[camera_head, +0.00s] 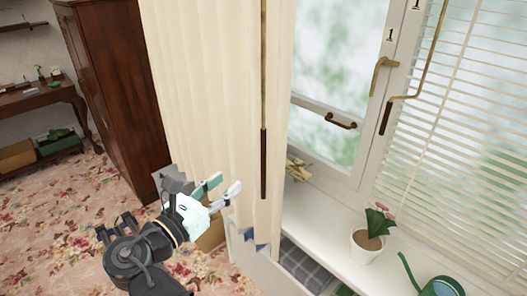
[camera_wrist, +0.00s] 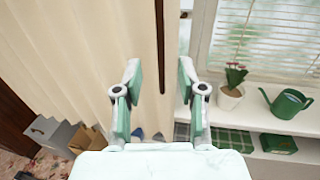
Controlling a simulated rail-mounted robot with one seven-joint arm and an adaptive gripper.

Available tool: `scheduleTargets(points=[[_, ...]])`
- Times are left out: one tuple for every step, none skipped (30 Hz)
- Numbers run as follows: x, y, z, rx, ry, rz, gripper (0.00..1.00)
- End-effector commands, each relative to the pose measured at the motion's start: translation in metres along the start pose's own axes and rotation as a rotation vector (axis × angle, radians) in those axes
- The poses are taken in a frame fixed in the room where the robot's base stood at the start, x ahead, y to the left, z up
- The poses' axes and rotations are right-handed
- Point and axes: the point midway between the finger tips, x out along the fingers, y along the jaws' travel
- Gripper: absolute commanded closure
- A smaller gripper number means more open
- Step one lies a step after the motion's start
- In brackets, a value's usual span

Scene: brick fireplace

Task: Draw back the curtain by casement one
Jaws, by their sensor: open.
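A cream pleated curtain (camera_head: 205,85) hangs at the left of the window and fills the left of the wrist view (camera_wrist: 75,50). A thin rod with a dark brown lower grip (camera_head: 263,165) hangs in front of the curtain. Casement one (camera_head: 321,118), with a "1" on its frame, stands right of the curtain and has brass and dark handles. My gripper (camera_head: 222,188) is open and empty, low and left of the rod's lower end. In the wrist view the rod (camera_wrist: 160,45) shows between and beyond my open fingertips (camera_wrist: 160,72). Contact with the curtain cannot be told.
A white sill (camera_head: 325,222) below the window holds a potted flower (camera_head: 368,243) and a green watering can (camera_head: 440,286). A blind (camera_head: 460,130) covers the right pane. A dark wardrobe (camera_head: 115,75) stands at left. Grey boxes (camera_wrist: 50,132) lie on the floor.

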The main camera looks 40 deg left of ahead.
Motion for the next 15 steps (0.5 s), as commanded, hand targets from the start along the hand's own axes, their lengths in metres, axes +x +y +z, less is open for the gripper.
scheduleTargets(points=[[0.010,-0.001,0.001,0.000,0.000,-0.004,0.60],[0.015,0.000,0.002,0.000,0.000,-0.003,0.60],[0.023,-0.001,0.001,-0.001,0.000,-0.005,0.60],[0.029,-0.001,0.001,-0.001,0.000,-0.004,0.60],[0.035,-0.001,0.001,-0.001,0.000,-0.004,0.60],[0.043,-0.001,0.001,-0.001,0.000,-0.005,0.60],[0.048,0.000,0.001,-0.001,0.000,-0.003,0.60],[0.054,-0.001,0.001,-0.001,0.001,-0.004,0.60],[0.062,-0.001,0.001,-0.001,0.001,-0.004,0.60],[0.068,0.000,0.001,-0.001,0.001,-0.003,0.60],[0.074,0.000,0.001,-0.001,0.001,-0.005,0.60],[0.082,0.000,0.002,0.000,0.001,-0.003,0.60],[0.088,0.000,0.001,0.000,0.001,-0.004,0.60],[0.093,-0.001,0.001,0.000,0.001,-0.004,0.60],[0.101,0.000,0.001,0.000,0.001,-0.003,0.60]])
